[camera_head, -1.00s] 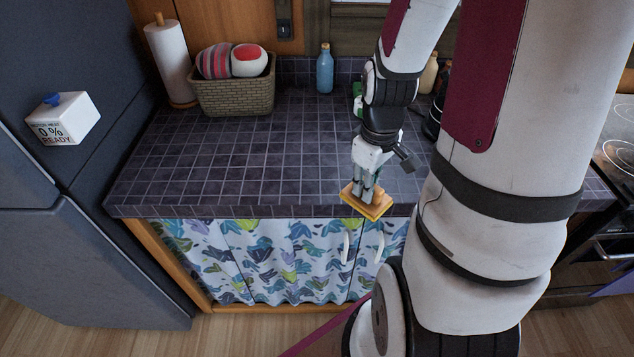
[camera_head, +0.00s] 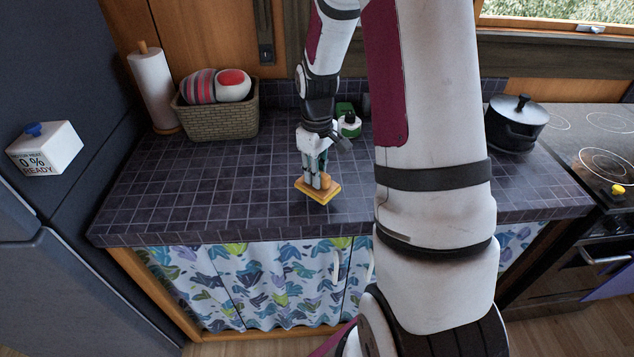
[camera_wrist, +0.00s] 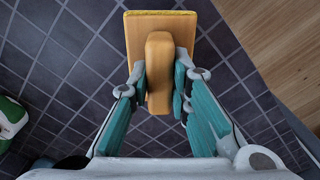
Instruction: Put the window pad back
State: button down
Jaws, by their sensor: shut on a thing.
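The window pad (camera_head: 317,192) is a flat wooden block with a yellow pad edge and a raised wooden handle. In the wrist view the pad (camera_wrist: 136,45) extends toward the top of the picture. My gripper (camera_head: 318,183) is shut on its handle, with a teal finger on each side; the gripper also shows in the wrist view (camera_wrist: 160,90). The pad is over the dark tiled counter (camera_head: 215,190), near its front edge. I cannot tell whether it touches the tiles.
A woven basket (camera_head: 218,122) and a paper towel roll (camera_head: 153,88) stand at the back left. A green and white item (camera_head: 348,124) stands behind my gripper. A black pot (camera_head: 515,122) is at the right by the stove (camera_head: 596,130). The left counter is clear.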

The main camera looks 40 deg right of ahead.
jog(key=shift+w+f, duration=0.1)
jog(key=shift+f, duration=1.65)
jog(key=c, duration=1.5)
grip_release()
jog(key=shift+f, duration=0.1)
